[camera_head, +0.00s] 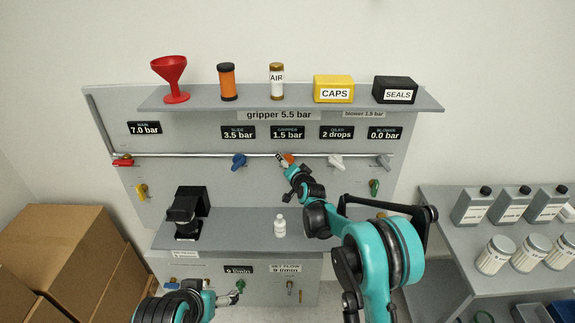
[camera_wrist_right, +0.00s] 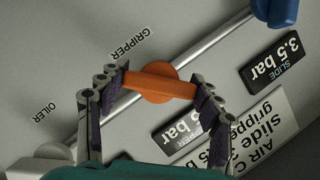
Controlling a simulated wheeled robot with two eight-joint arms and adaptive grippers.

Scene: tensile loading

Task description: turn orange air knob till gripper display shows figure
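The orange gripper air knob (camera_head: 288,158) sits on the silver pipe of the grey panel. In the right wrist view the orange knob (camera_wrist_right: 160,82) is a bar handle lying nearly level in the picture. My right gripper (camera_wrist_right: 160,88) has one finger pad against each end of the handle; it also shows at the knob in the head view (camera_head: 286,165). The gripper display (camera_head: 287,132) reads 1.5 bar; my right finger partly covers it in the wrist view. A sign (camera_head: 278,115) reads "gripper 5.5 bar". My left gripper (camera_head: 228,297) is low, near a green knob; its fingers are unclear.
The blue knob (camera_head: 239,160) is left of the orange one, the white oiler knob (camera_head: 336,161) right. Other displays read main 7.0 bar, slide 3.5 bar, oiler 2 drops, blower 0.0 bar. A white bottle (camera_head: 280,226) stands on the lower shelf. Boxes (camera_head: 60,245) stand left.

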